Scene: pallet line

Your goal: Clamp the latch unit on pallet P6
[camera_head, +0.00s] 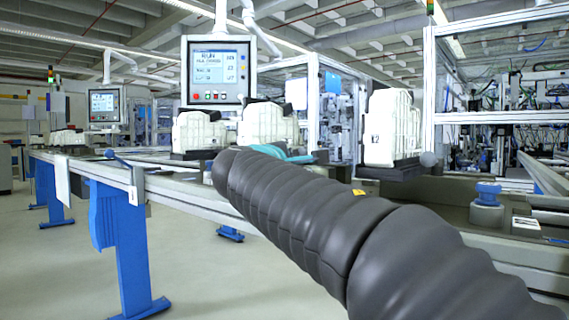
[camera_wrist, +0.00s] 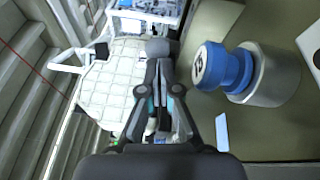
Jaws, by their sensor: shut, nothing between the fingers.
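White latch units stand on dark pallets along the line in the head view: one marked "K2" (camera_head: 392,125) at right, one in the middle (camera_head: 265,124) and one left of it (camera_head: 198,131). I cannot read P6 on any pallet. In the wrist view my gripper (camera_wrist: 158,50) has its fingers together and empty. A white ribbed unit (camera_wrist: 110,85) lies beyond and left of the fingers; whether they touch it is unclear. In the head view my dark sleeved arm covers part of the line, and my fingertips cannot be made out.
A blue knob on a grey cylinder (camera_wrist: 225,68) stands right of the fingers in the wrist view. A similar blue knob (camera_head: 487,193) is at right in the head view. A screen (camera_head: 218,72) hangs above the line. The floor at lower left is clear.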

